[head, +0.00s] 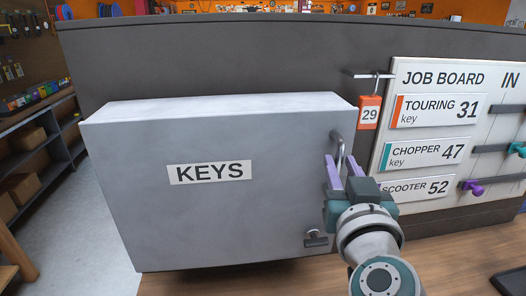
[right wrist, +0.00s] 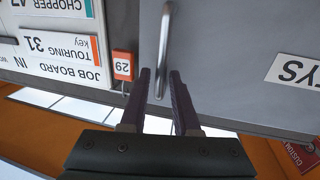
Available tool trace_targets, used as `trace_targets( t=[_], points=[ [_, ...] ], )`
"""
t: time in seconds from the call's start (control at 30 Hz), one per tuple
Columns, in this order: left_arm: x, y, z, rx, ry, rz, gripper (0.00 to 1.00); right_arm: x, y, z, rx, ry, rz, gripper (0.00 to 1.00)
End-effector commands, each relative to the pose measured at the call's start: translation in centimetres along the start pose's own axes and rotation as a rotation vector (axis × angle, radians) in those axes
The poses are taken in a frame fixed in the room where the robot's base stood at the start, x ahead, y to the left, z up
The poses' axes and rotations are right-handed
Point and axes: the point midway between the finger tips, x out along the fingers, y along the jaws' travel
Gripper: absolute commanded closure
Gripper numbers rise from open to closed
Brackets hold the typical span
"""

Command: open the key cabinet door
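The key cabinet (head: 215,225) is a grey box with a KEYS label (head: 210,172) on its front door, which looks closed. A vertical metal bar handle (head: 338,150) is near the door's right edge; it also shows in the right wrist view (right wrist: 164,45). My right gripper (head: 344,168) is at the handle with its purple fingers apart. In the right wrist view the fingers (right wrist: 160,75) stand on either side of the handle's end, with a gap visible. A small dark latch-like piece (head: 316,238) is low on the door's right side. My left gripper is not in view.
Right of the cabinet an orange 29 tag (head: 369,113) hangs from a peg, close to my right gripper. Beyond it is the job board (head: 440,75) with protruding hooks and coloured keys. A wooden bench top (head: 450,245) lies below. Shelves (head: 40,150) stand at left.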

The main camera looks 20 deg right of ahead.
Motion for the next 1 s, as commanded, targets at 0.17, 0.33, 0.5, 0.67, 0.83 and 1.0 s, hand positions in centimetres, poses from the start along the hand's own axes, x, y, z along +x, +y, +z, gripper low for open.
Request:
trace_targets(
  t=[0.17, 0.33, 0.5, 0.67, 0.83, 1.0],
  points=[
    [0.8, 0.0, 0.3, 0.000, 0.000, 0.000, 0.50, 1.7, 0.0, 0.1, -0.001, 0.000, 0.000, 0.70],
    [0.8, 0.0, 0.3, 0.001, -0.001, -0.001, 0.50, 2.0, 0.0, 0.0, -0.001, -0.001, -0.001, 0.70],
    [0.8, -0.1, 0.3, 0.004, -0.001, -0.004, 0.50, 1.9, 0.0, 0.0, -0.001, -0.001, -0.001, 0.75],
    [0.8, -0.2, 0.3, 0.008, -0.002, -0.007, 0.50, 1.9, 0.0, 0.0, -0.001, -0.001, -0.001, 0.93],
    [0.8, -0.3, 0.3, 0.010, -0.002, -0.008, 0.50, 1.9, 0.0, 0.0, -0.001, -0.001, -0.001, 1.00],
    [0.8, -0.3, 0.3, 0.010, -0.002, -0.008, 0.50, 1.9, 0.0, 0.0, -0.001, -0.001, -0.001, 1.00]
  ],
)
